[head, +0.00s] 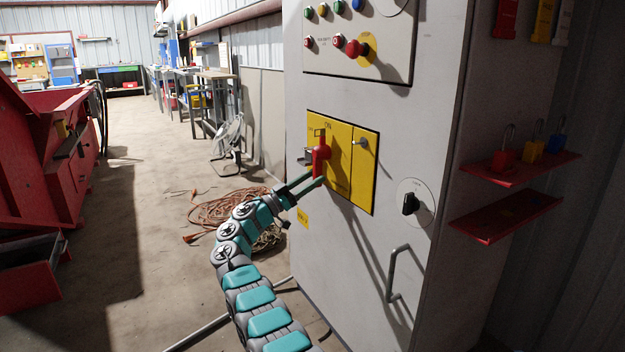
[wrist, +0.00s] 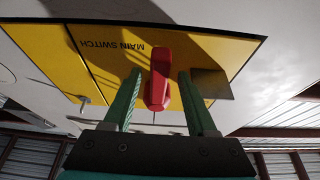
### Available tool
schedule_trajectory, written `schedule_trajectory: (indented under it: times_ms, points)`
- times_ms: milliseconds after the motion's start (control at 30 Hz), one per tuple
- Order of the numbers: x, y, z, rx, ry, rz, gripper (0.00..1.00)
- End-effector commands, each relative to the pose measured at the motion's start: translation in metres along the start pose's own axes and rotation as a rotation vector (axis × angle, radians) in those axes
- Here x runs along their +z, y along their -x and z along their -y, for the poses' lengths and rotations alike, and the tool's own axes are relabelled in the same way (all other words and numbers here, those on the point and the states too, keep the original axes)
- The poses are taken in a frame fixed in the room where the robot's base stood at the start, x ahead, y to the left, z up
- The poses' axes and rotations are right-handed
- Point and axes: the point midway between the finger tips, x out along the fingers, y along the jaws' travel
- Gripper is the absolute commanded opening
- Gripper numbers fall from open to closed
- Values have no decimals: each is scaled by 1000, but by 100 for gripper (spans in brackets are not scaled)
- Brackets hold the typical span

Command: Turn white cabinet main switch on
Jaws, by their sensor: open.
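The white cabinet (head: 430,60) stands at the right in the head view. On its front is a yellow main switch panel (head: 363,185) with a red switch handle (head: 320,158). In the wrist view the red handle (wrist: 159,80) stands between the two green fingers of my gripper (wrist: 158,85), beside the words MAIN SWITCH on the yellow panel (wrist: 60,60). My gripper (head: 305,186) is open, with a gap visible on each side of the handle. In the head view the handle looks about upright; the position marks around it are too small to read.
Above the panel are a red emergency button (head: 354,48) and several small buttons. A black knob (head: 410,204) and a grey door handle (head: 391,274) are at the lower right. Padlocks stand on a red shelf (head: 515,170). An orange cable coil (head: 215,210) lies on the floor behind my arm.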

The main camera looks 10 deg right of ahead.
Motion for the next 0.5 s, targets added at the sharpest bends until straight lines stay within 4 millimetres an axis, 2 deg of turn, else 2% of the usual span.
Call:
schedule_trajectory:
  times_ms: [400,500]
  points:
    - [1,60,1,-2,1,1,57]
    - [1,70,0,-1,2,0,57]
